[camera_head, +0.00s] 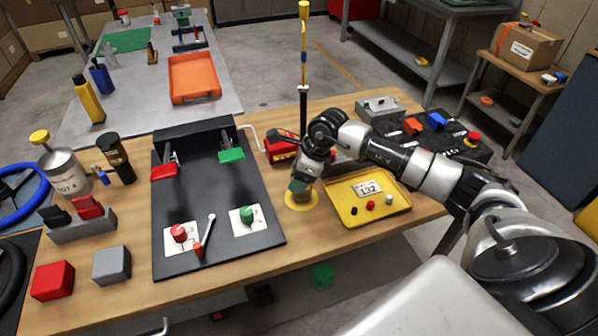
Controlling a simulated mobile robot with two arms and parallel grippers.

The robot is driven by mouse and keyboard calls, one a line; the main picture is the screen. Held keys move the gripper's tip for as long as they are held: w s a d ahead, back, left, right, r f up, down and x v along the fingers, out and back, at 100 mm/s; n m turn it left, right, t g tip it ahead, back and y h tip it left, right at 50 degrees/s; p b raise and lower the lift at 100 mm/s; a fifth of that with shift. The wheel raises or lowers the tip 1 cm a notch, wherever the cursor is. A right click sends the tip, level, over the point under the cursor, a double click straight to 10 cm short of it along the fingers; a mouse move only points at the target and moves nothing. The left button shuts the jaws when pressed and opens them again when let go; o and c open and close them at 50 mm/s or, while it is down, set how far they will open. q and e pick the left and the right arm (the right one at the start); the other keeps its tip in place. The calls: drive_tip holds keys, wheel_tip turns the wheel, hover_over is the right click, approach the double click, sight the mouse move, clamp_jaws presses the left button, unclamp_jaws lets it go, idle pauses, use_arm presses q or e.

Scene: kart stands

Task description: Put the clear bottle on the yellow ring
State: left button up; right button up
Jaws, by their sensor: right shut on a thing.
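The yellow ring (301,208) lies flat on the wooden table, left of the yellow tray. My right gripper (299,187) points down over the ring and is shut on the clear bottle (298,198). The bottle is small and see-through here, largely hidden by the gripper, and shows as a pale shape inside the ring's outline. I cannot tell whether its base touches the table. My left gripper is not in view.
The yellow tray (393,210) with a label and small pegs is right of the ring. A black board (225,203) with levers and knobs is to its left. A tall yellow-topped pole (303,70) rises behind. The table's front edge is close to the ring.

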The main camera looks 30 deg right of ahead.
drive_tip(key=shift+f, duration=0.1)
drive_tip(key=o, duration=0.9)
drive_tip(key=shift+r, duration=0.25)
drive_tip(key=shift+d+r, duration=0.2)
drive_tip(key=shift+r, duration=0.1)
drive_tip(key=b+v, duration=0.2)
drive_tip(key=v, duration=0.9)
drive_tip(key=shift+s, duration=0.2)
